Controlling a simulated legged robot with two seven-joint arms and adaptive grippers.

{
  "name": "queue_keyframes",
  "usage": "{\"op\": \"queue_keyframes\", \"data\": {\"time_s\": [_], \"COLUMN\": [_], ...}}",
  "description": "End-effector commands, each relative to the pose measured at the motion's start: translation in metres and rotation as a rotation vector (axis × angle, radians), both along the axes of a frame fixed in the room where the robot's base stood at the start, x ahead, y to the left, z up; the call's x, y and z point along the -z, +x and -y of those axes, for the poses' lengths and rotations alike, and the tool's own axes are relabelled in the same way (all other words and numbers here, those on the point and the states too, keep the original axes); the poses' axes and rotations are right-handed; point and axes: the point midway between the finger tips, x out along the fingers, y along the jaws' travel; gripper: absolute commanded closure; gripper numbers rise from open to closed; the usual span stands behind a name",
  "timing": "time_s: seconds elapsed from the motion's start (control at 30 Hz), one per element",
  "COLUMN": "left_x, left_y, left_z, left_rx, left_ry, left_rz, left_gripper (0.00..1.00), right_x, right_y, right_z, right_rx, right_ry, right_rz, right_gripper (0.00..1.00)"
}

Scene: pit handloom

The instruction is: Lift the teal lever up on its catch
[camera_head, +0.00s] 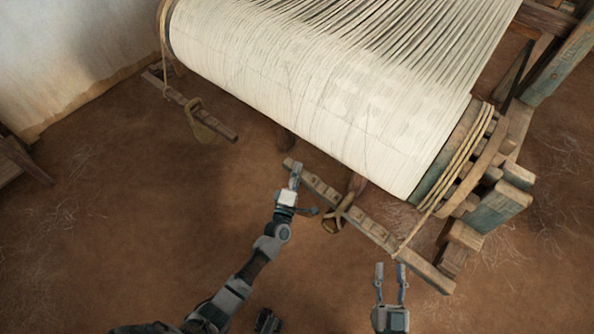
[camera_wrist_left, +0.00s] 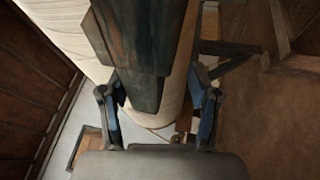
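In the left wrist view a weathered dark teal-grey wooden bar (camera_wrist_left: 135,55) comes down from the top and ends between the fingers of my left gripper (camera_wrist_left: 158,115). The fingers are spread; a gap shows on the bar's right side, and I cannot tell whether the left finger touches it. In the head view my left gripper (camera_head: 295,174) is at the upper-left end of a long worn wooden bar (camera_head: 370,226), which looks mostly brown. I cannot tell which part is the catch. My right gripper (camera_head: 391,272) is open and empty, below the bar's right part.
The roll of white warp threads (camera_head: 330,95) fills the upper middle. A rope loop (camera_head: 336,216) wraps the long bar, and a second bar with a loop (camera_head: 200,120) lies further left. Teal-painted blocks (camera_head: 500,208) stand at the right. The brown floor at lower left is clear.

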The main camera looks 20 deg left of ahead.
Motion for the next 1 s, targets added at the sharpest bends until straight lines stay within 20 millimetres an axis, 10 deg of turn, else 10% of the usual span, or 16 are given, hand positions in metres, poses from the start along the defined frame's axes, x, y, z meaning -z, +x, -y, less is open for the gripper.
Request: {"op": "queue_keyframes", "data": {"time_s": [0.37,1.0], "left_x": [-0.001,0.026], "left_y": [-0.004,-0.112], "left_z": [-0.002,0.002], "left_rx": [-0.004,-0.001], "left_ry": [0.000,0.001], "left_rz": [0.004,0.001], "left_gripper": [0.40,0.40], "right_x": [-0.002,-0.002], "right_y": [-0.002,-0.001], "right_z": [0.000,0.000], "right_rx": [0.000,0.000], "right_ry": [0.001,0.001], "right_rz": [0.003,0.003], "right_gripper": [0.60,0.60]}}
